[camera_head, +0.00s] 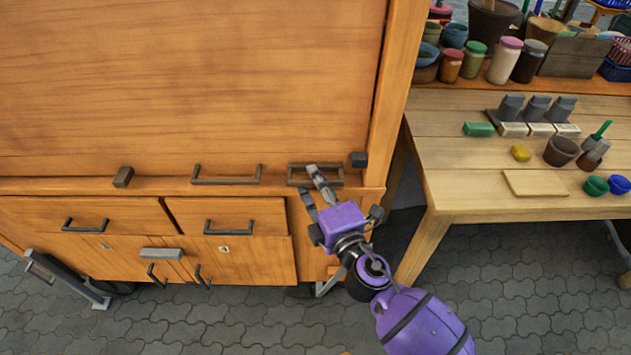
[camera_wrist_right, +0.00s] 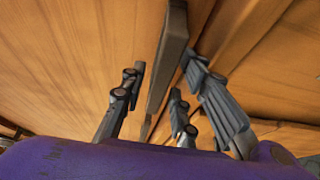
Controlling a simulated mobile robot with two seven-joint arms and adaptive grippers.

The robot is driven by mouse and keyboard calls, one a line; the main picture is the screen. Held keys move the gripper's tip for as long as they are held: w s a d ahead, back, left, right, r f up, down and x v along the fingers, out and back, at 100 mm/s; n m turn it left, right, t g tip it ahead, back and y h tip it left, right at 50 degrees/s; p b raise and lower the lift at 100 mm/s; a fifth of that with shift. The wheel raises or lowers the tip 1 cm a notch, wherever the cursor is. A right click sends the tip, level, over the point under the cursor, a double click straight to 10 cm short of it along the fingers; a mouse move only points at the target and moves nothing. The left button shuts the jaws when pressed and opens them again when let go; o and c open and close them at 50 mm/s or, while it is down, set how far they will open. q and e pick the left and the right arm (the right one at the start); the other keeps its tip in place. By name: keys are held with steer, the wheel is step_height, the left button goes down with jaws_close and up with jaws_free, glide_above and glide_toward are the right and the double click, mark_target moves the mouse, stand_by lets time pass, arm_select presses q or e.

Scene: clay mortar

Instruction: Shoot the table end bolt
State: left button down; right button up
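A dark metal bar fitting (camera_head: 296,180) sits at the right end of the wooden cabinet's ledge; it looks like the end bolt, though my fingers partly cover it. My right gripper (camera_head: 309,182) reaches up to it from below right. In the right wrist view, a dark bar (camera_wrist_right: 170,55) runs between the spread fingers of my right gripper (camera_wrist_right: 165,100). Gaps show beside the bar, so the fingers look open around it, not clamped. Whether any finger touches it is unclear. My left gripper is in neither view.
A dark block (camera_head: 358,160) sits right of the fitting. A similar handle (camera_head: 227,180) and another block (camera_head: 123,177) lie left along the ledge. Drawers with dark pulls (camera_head: 230,231) are below. A wooden worktable (camera_head: 455,190) with pots and blocks stands at right.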

mark_target(341, 185)
jaws_close()
steer(key=shift+d, duration=0.1)
steer(key=d, duration=0.5)
steer(key=shift+o, duration=1.3)
jaws_free()
steer(key=shift+d, duration=0.15)
